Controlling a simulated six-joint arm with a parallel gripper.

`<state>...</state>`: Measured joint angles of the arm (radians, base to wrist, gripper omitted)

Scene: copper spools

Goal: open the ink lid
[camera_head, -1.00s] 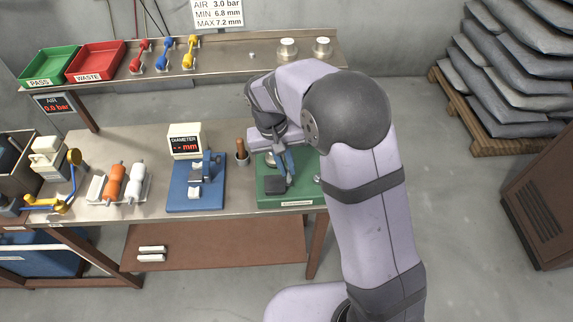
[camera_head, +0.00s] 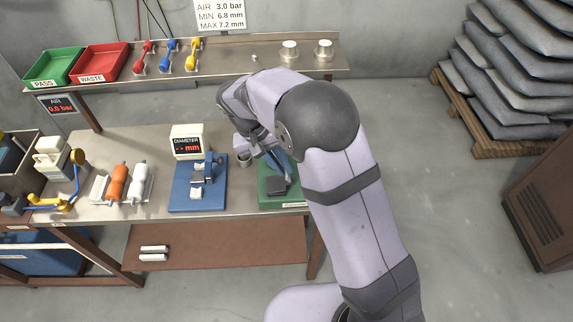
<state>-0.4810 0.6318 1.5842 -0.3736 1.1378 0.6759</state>
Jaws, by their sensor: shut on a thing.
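My gripper (camera_head: 256,150) is above the bench, at the small metal cup (camera_head: 244,161) and the left edge of the green base (camera_head: 268,198). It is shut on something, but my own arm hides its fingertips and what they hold. On the green base lies a dark square block (camera_head: 277,187), with a blue lever-like part (camera_head: 281,164) partly hidden behind my arm. I cannot tell which part is the ink lid. The brown handle that stood in the cup is not visible now; I cannot tell whether it is hidden or held.
Left of the cup stands a blue gauge fixture (camera_head: 197,195) with a diameter display (camera_head: 187,142). A shelf behind holds a green tray (camera_head: 53,68), a red tray (camera_head: 98,63) and two pale cylinders.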

